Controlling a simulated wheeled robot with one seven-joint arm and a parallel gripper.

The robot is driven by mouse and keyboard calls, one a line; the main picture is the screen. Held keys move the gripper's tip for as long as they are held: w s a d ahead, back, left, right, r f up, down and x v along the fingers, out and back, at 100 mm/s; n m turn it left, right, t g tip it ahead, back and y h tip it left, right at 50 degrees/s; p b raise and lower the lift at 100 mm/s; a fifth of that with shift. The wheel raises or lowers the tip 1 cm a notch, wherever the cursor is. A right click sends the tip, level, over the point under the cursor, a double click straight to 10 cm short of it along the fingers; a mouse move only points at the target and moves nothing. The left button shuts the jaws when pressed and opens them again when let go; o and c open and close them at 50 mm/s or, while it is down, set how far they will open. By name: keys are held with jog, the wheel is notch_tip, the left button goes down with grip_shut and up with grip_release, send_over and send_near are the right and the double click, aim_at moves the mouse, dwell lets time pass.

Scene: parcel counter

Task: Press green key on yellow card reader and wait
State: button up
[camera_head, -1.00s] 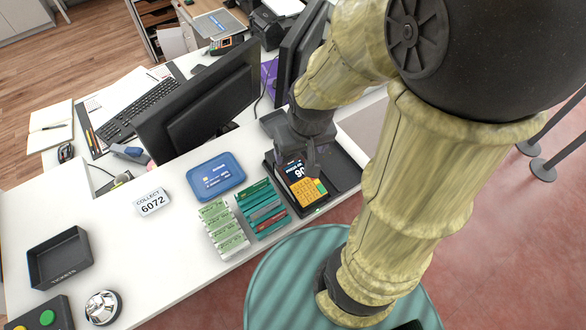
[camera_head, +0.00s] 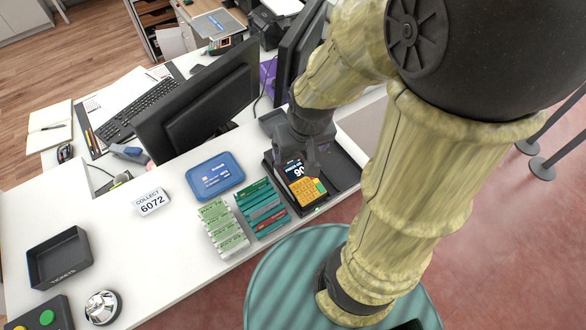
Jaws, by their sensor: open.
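The yellow card reader (camera_head: 304,191) sits at the counter's front edge, in or beside a dark tray. Its keypad is yellow, with a green key (camera_head: 320,186) at its right side, and its dark screen (camera_head: 293,169) shows pale digits. My gripper (camera_head: 312,170) hangs over the reader's upper right part and hides some of the screen. My gripper is open. Its fingertips are small and dark here, and I cannot tell whether they touch the reader.
Green and teal packets (camera_head: 262,207) lie left of the reader, with a blue card tray (camera_head: 215,176) behind them. A "COLLECT 6072" sign (camera_head: 152,201) stands further left. A monitor (camera_head: 198,100) stands behind. A bell (camera_head: 102,307) is at the front left.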

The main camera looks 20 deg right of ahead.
grip_shut()
dwell(1.4)
